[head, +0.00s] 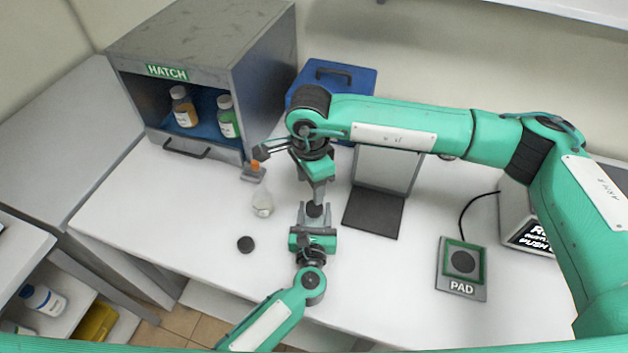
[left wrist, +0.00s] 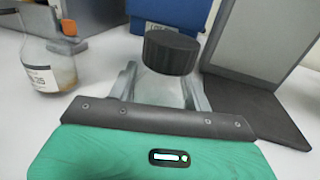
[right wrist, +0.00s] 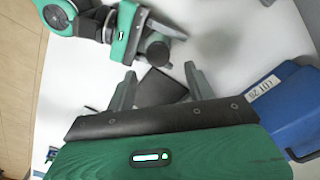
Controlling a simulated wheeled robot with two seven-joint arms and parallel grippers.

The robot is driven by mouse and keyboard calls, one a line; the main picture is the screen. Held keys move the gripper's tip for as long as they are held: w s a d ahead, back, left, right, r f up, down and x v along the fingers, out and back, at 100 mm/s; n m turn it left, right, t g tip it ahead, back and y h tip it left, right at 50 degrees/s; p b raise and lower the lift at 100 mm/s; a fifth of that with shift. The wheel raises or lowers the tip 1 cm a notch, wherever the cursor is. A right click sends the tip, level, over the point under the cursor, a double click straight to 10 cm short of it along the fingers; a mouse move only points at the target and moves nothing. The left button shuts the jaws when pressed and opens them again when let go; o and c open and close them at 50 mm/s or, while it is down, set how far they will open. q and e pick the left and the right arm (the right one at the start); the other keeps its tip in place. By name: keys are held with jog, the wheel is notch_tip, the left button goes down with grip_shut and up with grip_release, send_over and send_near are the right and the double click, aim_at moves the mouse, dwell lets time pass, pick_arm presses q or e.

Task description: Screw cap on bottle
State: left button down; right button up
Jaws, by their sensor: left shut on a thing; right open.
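My left gripper (head: 314,222) is shut on a small clear bottle (left wrist: 162,88), which stands upright between its fingers. A black ribbed cap (left wrist: 171,52) sits on top of this bottle; it also shows in the head view (head: 314,209) and right wrist view (right wrist: 157,51). I cannot tell how tight it is. My right gripper (head: 319,190) is open and empty, pointing down just above the cap. The right wrist view shows its spread fingers (right wrist: 160,76). A second clear bottle (head: 262,205) without a cap stands to the left. A loose black cap (head: 246,244) lies on the table.
The hatch cabinet (head: 262,75) at back left holds two capped bottles. A blue case (head: 355,75) stands at the back. A dark plate with an upright panel (head: 374,212) is close right of the grippers; a pad (head: 474,283) lies farther right. The front table is mostly clear.

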aim_at(314, 207)
jog(key=n, duration=0.4)
jog(key=shift+d, duration=0.4)
jog(key=shift+f, duration=4)
jog(key=c, duration=1)
jog(key=shift+m, duration=0.3)
jog(key=o, duration=1.2)
jog(key=shift+c, duration=0.2)
